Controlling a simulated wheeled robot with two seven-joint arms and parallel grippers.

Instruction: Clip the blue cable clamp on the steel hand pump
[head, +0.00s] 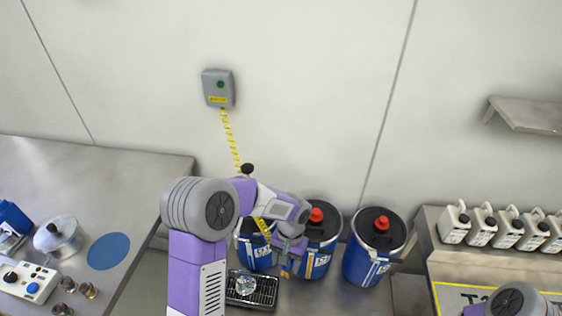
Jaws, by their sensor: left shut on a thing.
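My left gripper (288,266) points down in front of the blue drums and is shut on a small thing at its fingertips. That thing is mostly hidden, so I cannot make out the blue clamp's shape. A yellow coiled cable (229,130) hangs from a grey wall box (218,88) and passes behind my left arm. A black knob (247,169) shows just above my arm, over the left drum (255,252); it may be the hand pump's handle. The pump's body is hidden behind my arm. My right gripper is out of view; part of that arm shows at lower right.
Two more blue drums, the middle one (322,256) and the right one (374,258), have red caps. A clear or silvery vessel (245,286) sits on a black grate (262,291). White canisters (481,228) stand on the right bench. The left bench (130,170) holds a pot (58,238).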

